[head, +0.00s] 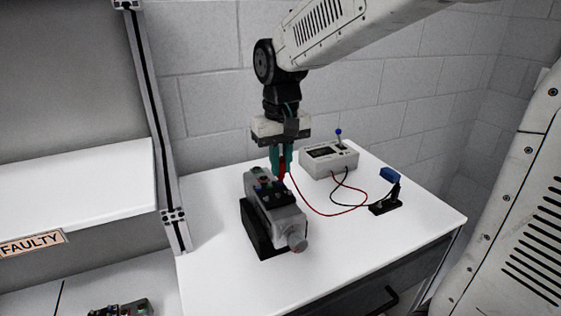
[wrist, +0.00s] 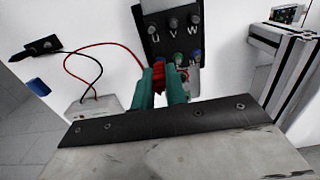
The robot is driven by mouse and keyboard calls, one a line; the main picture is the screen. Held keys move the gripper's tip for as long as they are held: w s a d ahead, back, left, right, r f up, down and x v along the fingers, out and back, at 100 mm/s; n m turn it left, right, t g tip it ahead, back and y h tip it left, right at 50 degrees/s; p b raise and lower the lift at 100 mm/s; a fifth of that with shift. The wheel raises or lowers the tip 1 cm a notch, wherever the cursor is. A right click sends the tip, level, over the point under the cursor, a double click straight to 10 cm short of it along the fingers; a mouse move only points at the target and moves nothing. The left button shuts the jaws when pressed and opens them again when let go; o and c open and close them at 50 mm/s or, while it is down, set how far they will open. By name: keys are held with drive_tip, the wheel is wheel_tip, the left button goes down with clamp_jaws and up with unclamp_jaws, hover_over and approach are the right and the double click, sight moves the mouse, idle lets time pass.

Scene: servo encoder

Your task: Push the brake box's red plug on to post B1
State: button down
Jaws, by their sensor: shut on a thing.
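My gripper (head: 281,160) has teal fingers shut on the red plug (wrist: 159,76). It points down over the back end of the grey motor (head: 285,216), which sits in a black cradle. In the wrist view the motor's black terminal block (wrist: 154,40) has posts marked U, V and W. Nearer the fingers are a green post (wrist: 178,58) and a blue post (wrist: 194,55). The plug is close to this nearer row. I cannot read a B1 mark or tell whether the plug touches a post. The brake box (head: 327,160) stands behind, its red lead running to the plug.
A black holder (head: 384,207) at right has the black lead at it and a blue piece (head: 390,175) above. The red lead loops across the white bench. A metal frame post (head: 160,130) and a shelf marked FAULTY are at left. The bench's front right is clear.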

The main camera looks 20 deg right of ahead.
drive_tip(key=shift+f, duration=0.2)
idle(0.6)
drive_tip(key=c, duration=1.3)
unclamp_jaws()
drive_tip(key=shift+c, duration=0.2)
drive_tip(key=shift+r, duration=0.1)
drive_tip(key=shift+r, duration=3.45)
